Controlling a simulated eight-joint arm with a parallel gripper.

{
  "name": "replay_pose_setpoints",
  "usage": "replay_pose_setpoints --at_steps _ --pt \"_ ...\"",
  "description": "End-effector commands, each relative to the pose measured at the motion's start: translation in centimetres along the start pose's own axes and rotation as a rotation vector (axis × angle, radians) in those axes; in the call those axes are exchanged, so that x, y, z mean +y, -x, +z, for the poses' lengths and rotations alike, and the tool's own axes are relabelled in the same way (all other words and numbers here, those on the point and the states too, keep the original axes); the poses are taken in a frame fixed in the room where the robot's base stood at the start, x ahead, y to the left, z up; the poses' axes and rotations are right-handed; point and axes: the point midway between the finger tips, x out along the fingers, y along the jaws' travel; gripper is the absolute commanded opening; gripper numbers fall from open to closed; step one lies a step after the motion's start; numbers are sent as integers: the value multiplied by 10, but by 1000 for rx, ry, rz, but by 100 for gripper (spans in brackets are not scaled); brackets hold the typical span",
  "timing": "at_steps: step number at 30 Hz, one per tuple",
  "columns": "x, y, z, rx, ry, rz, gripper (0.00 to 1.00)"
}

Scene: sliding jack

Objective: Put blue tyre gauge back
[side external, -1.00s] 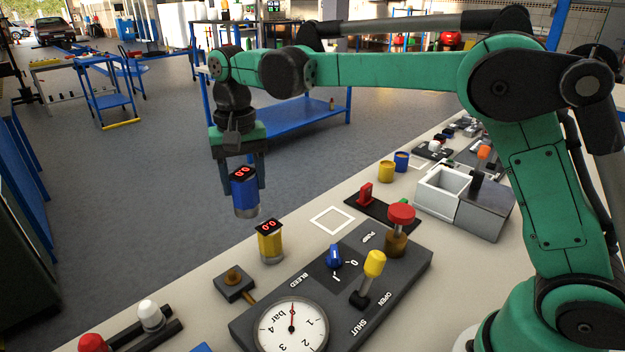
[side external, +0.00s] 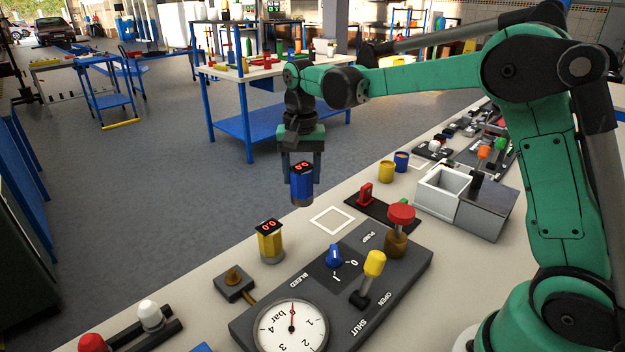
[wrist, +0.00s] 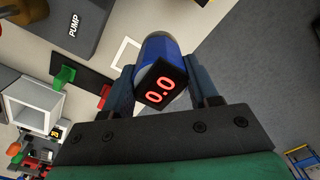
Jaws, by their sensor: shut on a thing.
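The blue tyre gauge (side external: 301,184) has a black top with a red 0.0 display and a metallic lower end. My gripper (side external: 302,180) is shut on it and holds it upright in the air, by the bench's far edge and left of the white square outline (side external: 332,220). In the wrist view the blue gauge (wrist: 162,75) sits between the two fingers, and part of the white outline (wrist: 124,55) shows beyond it. A yellow gauge (side external: 270,243), also reading 0.0, stands on the bench.
A dark panel (side external: 415,262) carries a dial (side external: 292,326), a blue knob (side external: 334,256), a yellow lever (side external: 374,264) and a red-topped pump (side external: 401,215). Yellow (side external: 386,171) and blue (side external: 401,161) cups and an open white box (side external: 441,190) stand farther along. The white outline is empty.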

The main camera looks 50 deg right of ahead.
Motion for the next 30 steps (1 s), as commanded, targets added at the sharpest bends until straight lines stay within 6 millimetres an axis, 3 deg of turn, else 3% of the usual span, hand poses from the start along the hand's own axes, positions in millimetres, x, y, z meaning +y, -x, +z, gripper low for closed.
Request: replay_pose_setpoints --at_steps 3,16,29,30 --pt "0 -26 0 0 0 0 0" --pt "0 -78 0 0 1 0 0" --pt "0 -86 0 0 1 0 0" --pt "0 -86 0 0 1 0 59"
